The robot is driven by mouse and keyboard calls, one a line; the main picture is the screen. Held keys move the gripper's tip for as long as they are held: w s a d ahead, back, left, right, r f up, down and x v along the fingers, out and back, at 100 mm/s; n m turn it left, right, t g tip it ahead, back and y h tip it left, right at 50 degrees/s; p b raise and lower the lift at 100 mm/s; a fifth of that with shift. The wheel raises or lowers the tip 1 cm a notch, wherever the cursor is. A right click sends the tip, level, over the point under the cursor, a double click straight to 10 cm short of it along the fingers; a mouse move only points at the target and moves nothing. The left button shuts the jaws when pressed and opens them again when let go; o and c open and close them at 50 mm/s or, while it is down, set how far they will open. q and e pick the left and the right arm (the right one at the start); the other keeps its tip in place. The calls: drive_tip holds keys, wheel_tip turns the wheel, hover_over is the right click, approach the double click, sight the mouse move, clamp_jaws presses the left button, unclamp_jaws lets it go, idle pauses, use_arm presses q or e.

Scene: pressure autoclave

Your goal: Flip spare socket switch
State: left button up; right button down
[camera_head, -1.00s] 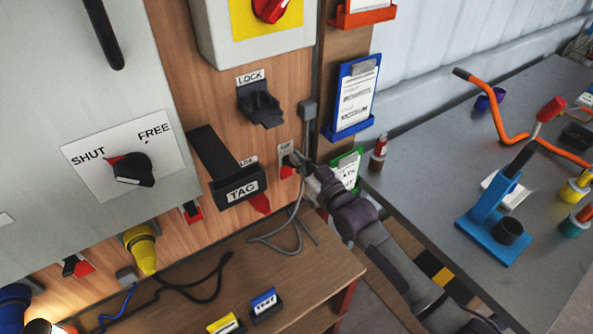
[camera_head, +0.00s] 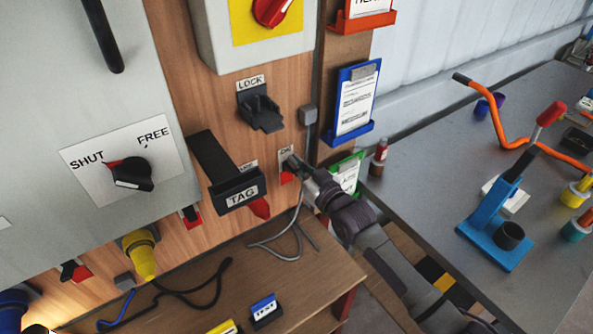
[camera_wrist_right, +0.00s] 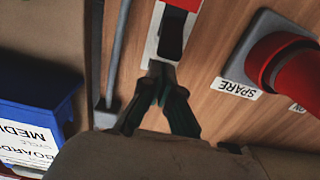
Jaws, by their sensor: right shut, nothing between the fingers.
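The switch beside the spare socket is a pale plate with a red part (camera_head: 287,178) on the wooden panel, right of the TAG holder. In the wrist view its black lever (camera_wrist_right: 172,37) stands in front of red. I cannot tell which position it is in. The red spare socket (camera_wrist_right: 292,78), labelled SPARE upside down, is beside it; a red part (camera_head: 260,208) shows below the TAG holder. My right gripper (camera_head: 297,165) is shut and empty, its fingertips (camera_wrist_right: 161,75) at the lever's near end; contact is unclear. My left gripper is out of view.
The black TAG holder (camera_head: 238,192) juts out left of the switch. A grey cable (camera_head: 298,215) hangs below it. A blue clipboard holder (camera_head: 352,100) and a green one (camera_head: 346,172) are close on the right. A wooden shelf (camera_head: 205,290) lies below.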

drive_tip(key=shift+f, duration=0.2)
idle(0.5)
drive_tip(key=shift+f+b, duration=1.6)
drive_tip(key=shift+f, duration=0.15)
drive_tip(key=shift+r, duration=0.1)
drive_tip(key=r+p+v, duration=0.1)
drive_tip(key=p+v, duration=0.5)
drive_tip(key=v, duration=0.3)
idle(0.3)
idle(0.3)
